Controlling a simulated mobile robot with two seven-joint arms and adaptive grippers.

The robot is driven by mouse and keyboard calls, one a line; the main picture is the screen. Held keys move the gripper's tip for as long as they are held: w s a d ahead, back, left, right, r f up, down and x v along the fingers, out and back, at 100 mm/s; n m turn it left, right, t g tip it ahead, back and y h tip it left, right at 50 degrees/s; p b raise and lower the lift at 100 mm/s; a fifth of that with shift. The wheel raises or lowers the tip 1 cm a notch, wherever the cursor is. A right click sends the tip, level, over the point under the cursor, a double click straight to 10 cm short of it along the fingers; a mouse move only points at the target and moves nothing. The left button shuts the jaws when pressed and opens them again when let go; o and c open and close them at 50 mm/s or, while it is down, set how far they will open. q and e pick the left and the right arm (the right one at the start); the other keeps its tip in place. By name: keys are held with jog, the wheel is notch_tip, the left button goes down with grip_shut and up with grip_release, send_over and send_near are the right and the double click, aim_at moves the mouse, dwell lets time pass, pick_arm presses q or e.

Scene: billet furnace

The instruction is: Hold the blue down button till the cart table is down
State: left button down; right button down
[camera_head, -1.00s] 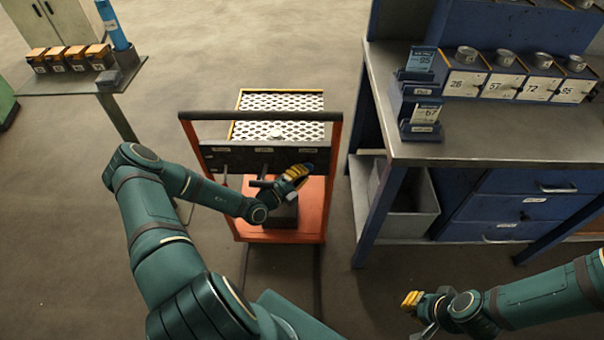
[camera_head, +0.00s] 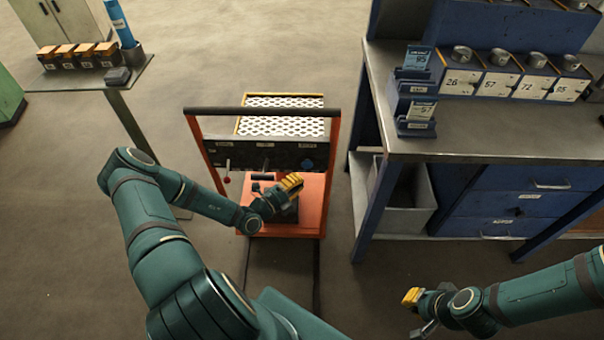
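The orange cart (camera_head: 315,205) stands in the middle with a black push handle. Its cart table (camera_head: 280,125), a white perforated top with a yellow edge, lies behind the handle. The dark control panel (camera_head: 285,155) faces me, and the blue down button (camera_head: 307,163) shows near its right end. My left gripper (camera_head: 290,184) is below and left of the button, apart from it in the picture, with yellow fingertips up. Its opening is unclear. My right gripper (camera_head: 412,300) is at the lower right, away from the cart; its opening is unclear too.
A blue workbench (camera_head: 490,146) with numbered boxes and metal cups stands close to the cart's right. A small side table (camera_head: 80,82) with several orange-topped blocks and a blue cylinder (camera_head: 120,22) is at the left. A red knob (camera_head: 227,180) hangs at the panel's left.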

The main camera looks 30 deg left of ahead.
pick_arm(q)
jog(key=v, duration=0.7)
jog(key=shift+s+a+f+p, duration=0.15)
jog(key=shift+s+a+p, duration=0.15)
jog(key=shift+a, duration=0.1)
jog(key=s+d+m+g+h, duration=0.2)
jog(key=d+m+g+h, duration=0.65)
jog(key=d+m, duration=0.6)
jog(key=s+d+f+m+g+y, duration=0.1)
jog(key=s+d+m+g+y, duration=0.35)
jog(key=m, duration=0.75)
jog(key=s+d+m+g+y, duration=0.35)
jog(key=s+m+g, duration=0.25)
jog(key=m, duration=0.7)
jog(key=w+d+r+m+t+y, duration=0.1)
jog(key=w+d+r+m+t, duration=0.2)
jog(key=m, duration=0.7)
jog(key=shift+w, duration=0.9)
